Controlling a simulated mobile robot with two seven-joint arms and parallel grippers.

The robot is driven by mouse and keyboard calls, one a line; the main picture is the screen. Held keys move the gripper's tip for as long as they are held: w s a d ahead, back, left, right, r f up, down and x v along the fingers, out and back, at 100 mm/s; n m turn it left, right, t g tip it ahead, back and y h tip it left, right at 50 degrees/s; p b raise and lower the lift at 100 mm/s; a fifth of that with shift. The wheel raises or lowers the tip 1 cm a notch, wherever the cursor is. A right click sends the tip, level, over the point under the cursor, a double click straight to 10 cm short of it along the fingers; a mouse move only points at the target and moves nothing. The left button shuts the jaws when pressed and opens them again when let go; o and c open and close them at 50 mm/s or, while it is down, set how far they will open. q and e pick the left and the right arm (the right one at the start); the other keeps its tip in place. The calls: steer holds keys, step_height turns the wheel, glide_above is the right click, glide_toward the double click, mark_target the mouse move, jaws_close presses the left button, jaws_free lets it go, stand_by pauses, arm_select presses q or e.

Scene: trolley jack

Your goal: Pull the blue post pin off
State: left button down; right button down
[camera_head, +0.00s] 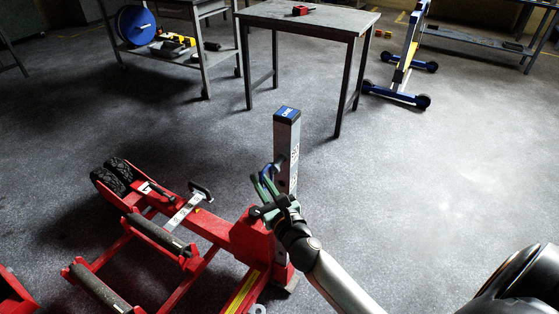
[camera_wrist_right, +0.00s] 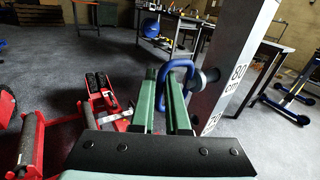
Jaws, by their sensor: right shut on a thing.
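The blue post pin has a looped handle (camera_wrist_right: 180,78) that shows in the right wrist view, with its dark shank meeting the side of the grey post (camera_wrist_right: 232,60). In the head view the post (camera_head: 285,150) stands upright with a blue cap, and part of the blue handle (camera_head: 267,171) shows beside it. My right gripper (camera_wrist_right: 168,75) has green fingers and is shut on the handle, just left of the post. It also shows in the head view (camera_head: 265,185). The far end of the pin is hidden in or behind the post. My left gripper is not in view.
The red trolley jack (camera_head: 250,238) with black rollers and wheels spreads left of the post. A grey table (camera_head: 330,22) with a small red object stands behind. A shelf trolley (camera_head: 180,55) is at the back left.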

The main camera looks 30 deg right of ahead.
steer(key=shift+s+a+r+b, duration=0.1)
steer(key=shift+s+a, duration=0.35)
steer(key=shift+a, duration=0.35)
steer(key=shift+s+a+f+b, duration=0.15)
steer(key=shift+s+a, duration=0.35)
steer(key=shift+a, duration=0.35)
steer(key=shift+s+a+r+b, duration=0.15)
steer(key=shift+s+a, duration=0.3)
steer(key=shift+a, duration=0.35)
